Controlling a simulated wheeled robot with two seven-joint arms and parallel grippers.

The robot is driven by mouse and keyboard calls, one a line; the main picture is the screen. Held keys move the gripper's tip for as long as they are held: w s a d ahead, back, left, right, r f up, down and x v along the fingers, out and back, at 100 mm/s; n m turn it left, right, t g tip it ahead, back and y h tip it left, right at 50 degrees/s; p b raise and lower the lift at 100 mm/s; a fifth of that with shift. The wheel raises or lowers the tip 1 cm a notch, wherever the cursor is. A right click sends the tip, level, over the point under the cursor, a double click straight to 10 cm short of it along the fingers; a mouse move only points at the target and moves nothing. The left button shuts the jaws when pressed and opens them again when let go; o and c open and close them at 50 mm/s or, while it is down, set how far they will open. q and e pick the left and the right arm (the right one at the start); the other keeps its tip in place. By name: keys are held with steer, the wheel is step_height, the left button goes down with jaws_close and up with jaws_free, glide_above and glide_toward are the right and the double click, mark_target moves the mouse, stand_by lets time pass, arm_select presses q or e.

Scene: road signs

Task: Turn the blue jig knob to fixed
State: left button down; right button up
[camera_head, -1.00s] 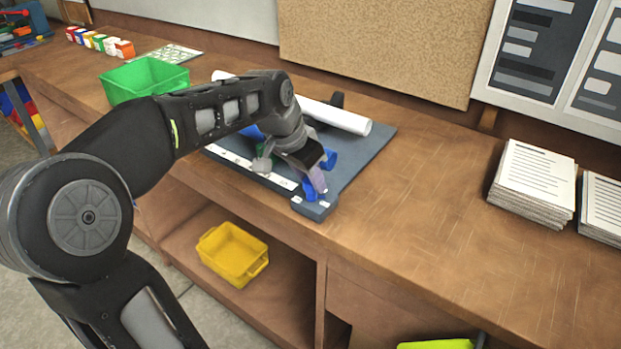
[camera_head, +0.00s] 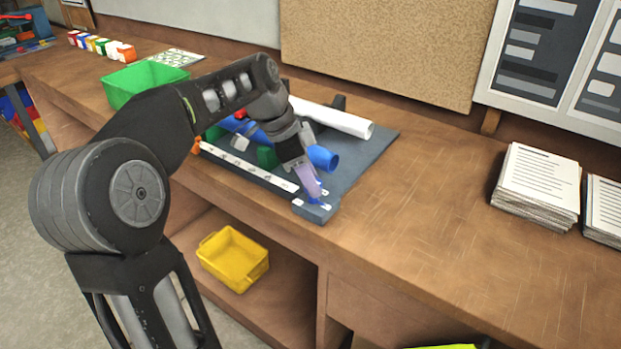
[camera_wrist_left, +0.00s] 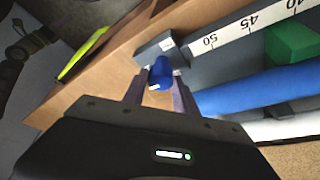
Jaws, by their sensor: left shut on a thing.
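The blue jig knob (camera_wrist_left: 160,72) sits between the fingers of my left gripper (camera_wrist_left: 160,88) in the left wrist view. A small white mark shows on the knob. The knob stands on a grey block (camera_wrist_left: 153,50) at the end of the ruler (camera_wrist_left: 240,32). In the head view my left gripper (camera_head: 314,190) reaches down onto this block (camera_head: 316,212) at the front corner of the dark mat (camera_head: 365,150). The fingers are shut on the knob and hide most of it there. My right gripper is not in view.
A blue tube (camera_wrist_left: 255,90) and a green block (camera_wrist_left: 291,42) lie beside the ruler. A white roll (camera_head: 335,119) lies behind. A green bin (camera_head: 140,80) stands left; a yellow bin (camera_head: 233,259) is on the shelf below. The bench right of the mat is clear up to paper stacks (camera_head: 538,185).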

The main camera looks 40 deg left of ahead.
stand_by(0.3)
arm_select(q)
steer(key=c, duration=1)
jaws_free()
steer(key=shift+s+a+r, duration=0.1)
steer(key=shift+a+r, duration=0.05)
steer(key=shift+r, duration=0.2)
steer(key=p+v, duration=0.1)
steer(key=v, duration=0.6)
